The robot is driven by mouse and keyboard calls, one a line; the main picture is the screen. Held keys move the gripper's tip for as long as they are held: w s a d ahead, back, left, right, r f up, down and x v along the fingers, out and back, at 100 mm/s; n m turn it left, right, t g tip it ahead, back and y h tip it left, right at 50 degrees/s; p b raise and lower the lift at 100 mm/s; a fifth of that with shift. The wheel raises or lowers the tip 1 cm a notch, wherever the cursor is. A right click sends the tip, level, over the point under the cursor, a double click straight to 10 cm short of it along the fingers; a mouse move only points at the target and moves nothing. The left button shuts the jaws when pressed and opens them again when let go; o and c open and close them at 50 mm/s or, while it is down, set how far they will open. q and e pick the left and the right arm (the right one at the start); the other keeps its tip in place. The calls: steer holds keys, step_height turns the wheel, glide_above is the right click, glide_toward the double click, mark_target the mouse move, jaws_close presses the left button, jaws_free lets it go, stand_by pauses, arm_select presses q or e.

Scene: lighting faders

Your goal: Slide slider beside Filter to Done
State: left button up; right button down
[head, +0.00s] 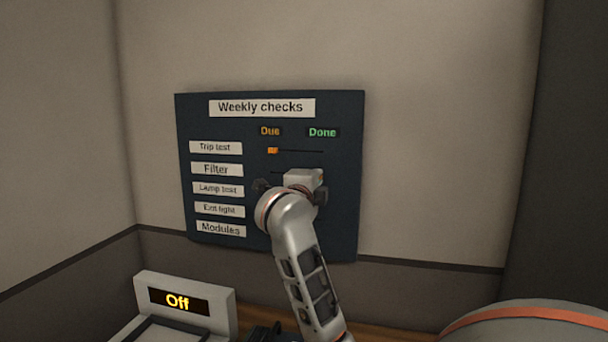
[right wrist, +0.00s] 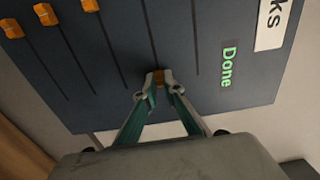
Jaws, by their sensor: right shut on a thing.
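The dark "Weekly checks" panel (head: 345,220) is on the wall, with labelled rows and column heads "Due" (head: 270,131) and "Done" (head: 322,132). The Filter label (head: 216,169) is second from the top. My right gripper (right wrist: 159,76) is shut on the orange slider knob (right wrist: 159,82) of the second row, beside Filter. The knob is at or very near the Done end of its track; its fit against the end is hidden by the fingers. In the head view my right gripper (head: 318,179) covers most of that row. My left gripper is not in view.
The Trip test slider (head: 272,150) sits at the Due end. Several other orange knobs, such as one in the right wrist view (right wrist: 45,14), sit at the Due ends of the lower rows. An "Off" display box (head: 226,304) stands at lower left.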

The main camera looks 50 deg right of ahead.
steer(key=c, duration=2.3)
jaws_free()
steer(key=shift+s+d, duration=0.1)
steer(key=shift+o, duration=0.8)
steer(key=shift+s, duration=0.15)
steer(key=v, duration=1.2)
steer(key=shift+f, duration=0.1)
